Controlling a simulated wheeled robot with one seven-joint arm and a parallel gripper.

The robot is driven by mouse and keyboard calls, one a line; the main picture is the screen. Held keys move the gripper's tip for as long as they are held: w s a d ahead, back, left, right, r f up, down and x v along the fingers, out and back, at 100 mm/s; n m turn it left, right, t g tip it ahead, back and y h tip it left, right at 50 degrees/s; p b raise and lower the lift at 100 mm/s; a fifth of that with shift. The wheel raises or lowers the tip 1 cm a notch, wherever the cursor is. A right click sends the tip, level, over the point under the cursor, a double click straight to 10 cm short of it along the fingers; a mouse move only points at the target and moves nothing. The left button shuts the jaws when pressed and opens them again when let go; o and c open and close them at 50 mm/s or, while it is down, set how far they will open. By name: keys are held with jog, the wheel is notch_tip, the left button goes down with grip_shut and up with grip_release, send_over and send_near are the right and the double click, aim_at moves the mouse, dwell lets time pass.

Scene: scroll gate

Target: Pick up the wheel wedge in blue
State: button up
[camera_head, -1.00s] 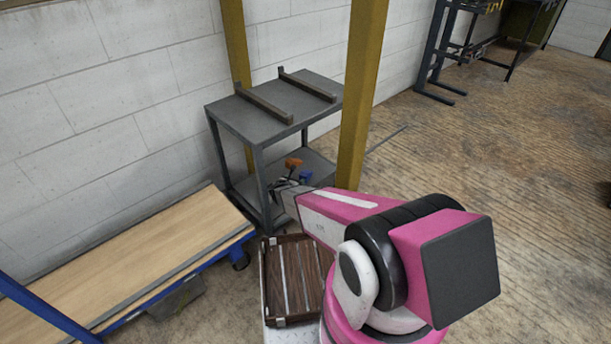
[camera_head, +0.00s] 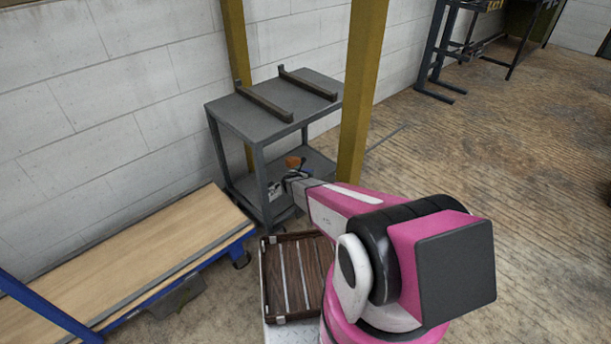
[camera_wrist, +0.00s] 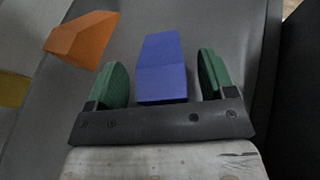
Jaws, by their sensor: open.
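The blue wheel wedge (camera_wrist: 162,68) lies on the lower shelf of the grey cart and shows between my fingers in the wrist view. In the head view it is mostly hidden by my arm, with a small blue bit (camera_head: 304,170) showing. My gripper (camera_wrist: 163,78) is open, its two green finger pads on either side of the blue wedge, with gaps visible on both sides. An orange wedge (camera_wrist: 83,38) lies to the left, outside the left finger; it also shows in the head view (camera_head: 293,162).
The grey cart (camera_head: 245,120) has an upper shelf with two raised bars above the wedges and upright legs at its corners. A yellow post (camera_head: 361,95) stands close on the right. A wooden crate (camera_head: 268,290) and a wood-topped bench (camera_head: 150,245) are nearer.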

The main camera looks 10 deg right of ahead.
jog(key=c, duration=1.2)
jog(key=shift+o, duration=0.2)
jog(key=shift+r, duration=0.1)
